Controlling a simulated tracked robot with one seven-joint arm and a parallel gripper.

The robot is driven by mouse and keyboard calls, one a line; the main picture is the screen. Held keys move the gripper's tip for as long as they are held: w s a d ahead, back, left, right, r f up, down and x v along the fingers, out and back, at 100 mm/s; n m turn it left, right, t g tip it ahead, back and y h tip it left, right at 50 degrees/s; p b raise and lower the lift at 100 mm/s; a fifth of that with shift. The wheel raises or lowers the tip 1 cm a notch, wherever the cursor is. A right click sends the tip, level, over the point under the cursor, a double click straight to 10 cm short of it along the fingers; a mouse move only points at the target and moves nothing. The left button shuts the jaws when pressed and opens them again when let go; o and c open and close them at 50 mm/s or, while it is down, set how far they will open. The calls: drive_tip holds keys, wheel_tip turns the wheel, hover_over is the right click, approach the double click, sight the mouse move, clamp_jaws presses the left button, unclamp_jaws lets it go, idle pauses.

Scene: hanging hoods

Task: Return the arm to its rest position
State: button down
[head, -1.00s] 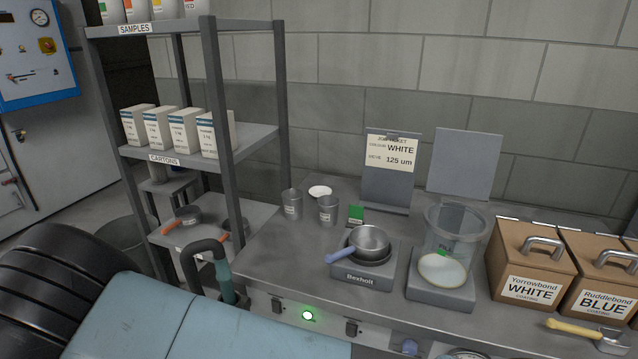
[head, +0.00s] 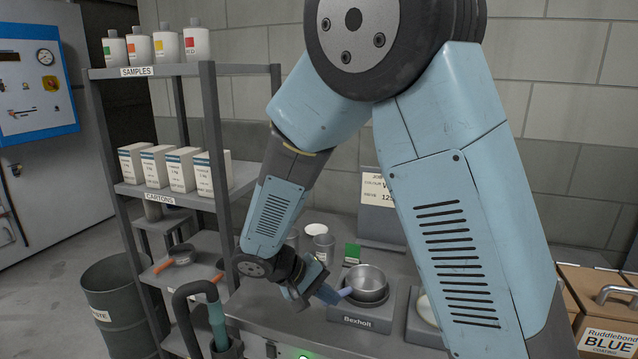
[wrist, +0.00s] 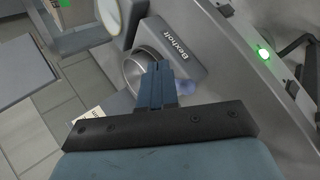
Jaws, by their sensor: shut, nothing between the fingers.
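My arm (head: 455,225) fills the middle and right of the head view, bent, with its forearm reaching down to the bench. My gripper (head: 334,296) is low over the bench, just left of a metal pan (head: 367,279) on a Bexholt balance (head: 362,318). In the wrist view my gripper (wrist: 158,75) has its fingers together and empty.
A shelf rack (head: 212,130) with sample bottles and cartons stands left of my arm. A hose in a holder (head: 190,300) is at the bench's left end. Metal cups (head: 323,247) stand behind my gripper. A BLUE box (head: 603,330) is at right.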

drive_tip(key=s+d+r+m+t+y, duration=0.1)
drive_tip(key=s+d+r+m+y, duration=0.1)
drive_tip(key=s+d+r+y, duration=0.2)
drive_tip(key=s+d+r+m+t+y, duration=0.2)
drive_tip(key=s+d+r+y, duration=0.2)
drive_tip(key=s+d+r, duration=0.6)
drive_tip(key=d+r, duration=0.7)
drive_tip(key=r, duration=0.1)
drive_tip(key=shift+s+m+y, duration=0.3)
drive_tip(key=shift+s+m, duration=0.1)
